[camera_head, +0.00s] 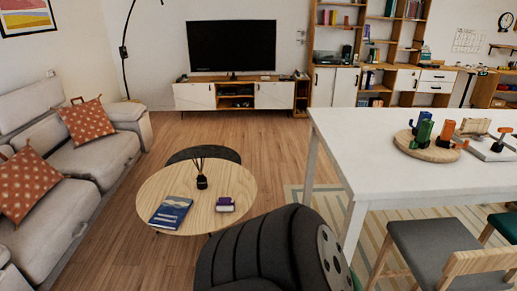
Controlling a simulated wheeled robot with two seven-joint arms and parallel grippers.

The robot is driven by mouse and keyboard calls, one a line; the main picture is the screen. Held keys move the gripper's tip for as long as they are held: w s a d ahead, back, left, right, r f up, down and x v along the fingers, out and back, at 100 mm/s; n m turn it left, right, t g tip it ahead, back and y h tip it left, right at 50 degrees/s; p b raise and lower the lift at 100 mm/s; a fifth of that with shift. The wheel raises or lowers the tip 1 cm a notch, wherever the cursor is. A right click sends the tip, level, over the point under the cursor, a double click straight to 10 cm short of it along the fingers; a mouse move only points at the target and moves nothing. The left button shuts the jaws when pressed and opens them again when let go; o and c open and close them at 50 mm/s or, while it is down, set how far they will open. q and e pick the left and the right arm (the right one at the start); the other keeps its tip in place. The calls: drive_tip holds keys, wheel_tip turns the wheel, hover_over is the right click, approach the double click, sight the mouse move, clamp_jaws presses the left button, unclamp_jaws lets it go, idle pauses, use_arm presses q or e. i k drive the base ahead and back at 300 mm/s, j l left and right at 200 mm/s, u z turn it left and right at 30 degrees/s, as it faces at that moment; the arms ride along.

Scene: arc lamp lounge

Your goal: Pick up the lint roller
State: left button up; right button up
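I cannot make out a lint roller for certain in the head view. Small items stand on the white table (375,150) at the right: a green one (423,131), an orange-red one (446,131) and others, on a round wooden board (426,153). Their exact kinds are too small to tell. A small purple item (225,204) lies on the round wooden coffee table (150,190). Neither of my grippers is in view.
A blue book (170,212) and a dark reed diffuser (202,181) are also on the coffee table. A dark ribbed seat (250,248) blocks the front middle. A grey sofa (95,160) stands left, a grey chair (425,247) right. Wood floor is clear towards the TV cabinet (193,97).

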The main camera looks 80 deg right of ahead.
sight(223, 205)
drive_tip(key=z, duration=2.35)
drive_tip(key=u, duration=2.3)
drive_tip(key=z, duration=2.3)
drive_tip(key=i+j, duration=0.25)
drive_tip(key=j, duration=0.15)
drive_tip(key=i+j+z, duration=0.1)
drive_tip(key=i+j, duration=0.4)
drive_tip(key=j, duration=0.25)
drive_tip(key=i+j+z, duration=0.1)
drive_tip(key=i+j, duration=0.15)
drive_tip(key=j, duration=0.15)
drive_tip(key=i+j, duration=0.25)
drive_tip(key=j, duration=0.15)
drive_tip(key=z, duration=0.05)
